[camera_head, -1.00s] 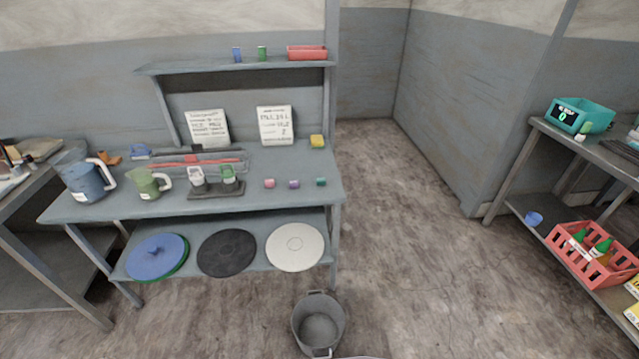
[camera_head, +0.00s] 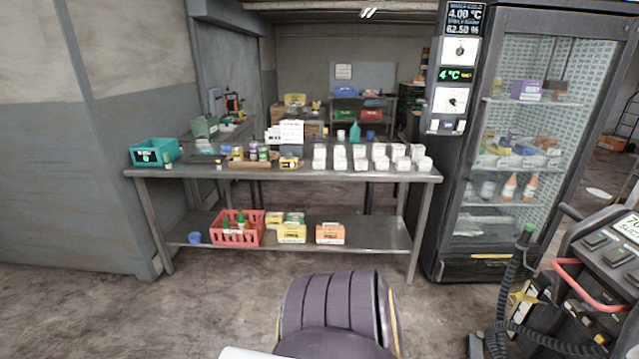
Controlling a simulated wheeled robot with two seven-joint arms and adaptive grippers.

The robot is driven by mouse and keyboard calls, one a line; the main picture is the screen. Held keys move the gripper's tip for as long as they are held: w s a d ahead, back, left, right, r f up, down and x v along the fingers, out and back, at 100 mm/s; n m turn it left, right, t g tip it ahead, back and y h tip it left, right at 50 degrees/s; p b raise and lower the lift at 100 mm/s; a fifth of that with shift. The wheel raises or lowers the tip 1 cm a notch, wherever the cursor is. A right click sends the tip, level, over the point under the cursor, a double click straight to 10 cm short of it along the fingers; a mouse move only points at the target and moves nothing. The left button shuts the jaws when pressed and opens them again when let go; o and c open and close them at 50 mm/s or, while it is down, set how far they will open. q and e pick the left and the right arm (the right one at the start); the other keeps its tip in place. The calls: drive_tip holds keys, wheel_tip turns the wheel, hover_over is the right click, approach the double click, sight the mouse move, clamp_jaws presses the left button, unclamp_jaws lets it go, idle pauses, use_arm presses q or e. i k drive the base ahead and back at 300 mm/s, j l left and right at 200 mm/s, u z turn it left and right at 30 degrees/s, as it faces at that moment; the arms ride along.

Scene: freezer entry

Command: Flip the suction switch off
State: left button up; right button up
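A dark machine (camera_head: 570,300) with a black hose (camera_head: 512,285) stands at the right edge, cut off by the frame. Its sloped top panel carries dark rocker-like switches (camera_head: 597,241) and a partly visible white label (camera_head: 630,228) whose lettering seems to include "SUC". Whether a switch is on or off is too small to tell. A red handle (camera_head: 580,283) is on its near side. Neither of my grippers is in view.
A steel table (camera_head: 290,173) with white containers and jars stands ahead. A glass-door fridge (camera_head: 530,150) stands right of it. A purple-grey chair (camera_head: 335,305) is close in front. Floor is clear at left (camera_head: 120,310).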

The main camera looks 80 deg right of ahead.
sight(618, 254)
drive_tip(key=z, duration=4.6)
